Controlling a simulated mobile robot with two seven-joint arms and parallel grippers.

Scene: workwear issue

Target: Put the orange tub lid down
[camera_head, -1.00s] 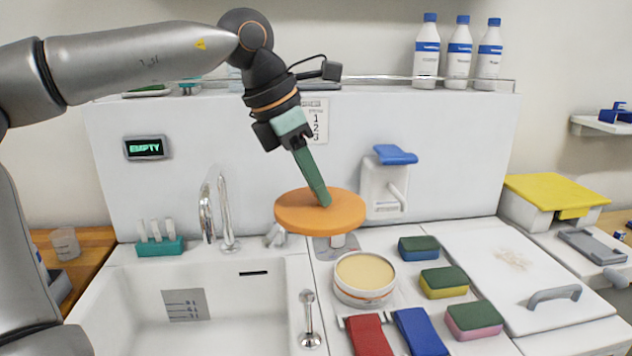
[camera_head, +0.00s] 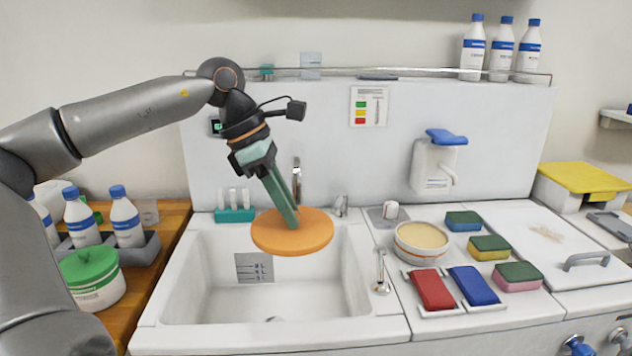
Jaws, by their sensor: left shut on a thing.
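The orange tub lid (camera_head: 305,238) is a flat round disc, held roughly level above the white sink basin (camera_head: 215,290). My left gripper (camera_head: 291,216) is shut on the lid from above, its long green fingers tilted. An open round tub (camera_head: 421,243) with a pale yellow content stands on the counter to the right of the lid, without a lid on it. My right gripper is not in view.
The tap (camera_head: 297,180) stands behind the lid, and a rack with white tubes (camera_head: 235,214) is at its left. Right of the sink are red (camera_head: 433,290) and blue (camera_head: 474,285) cloths and several sponges (camera_head: 489,248). A green-lidded tub (camera_head: 91,277) and bottles stand on the wooden counter at left.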

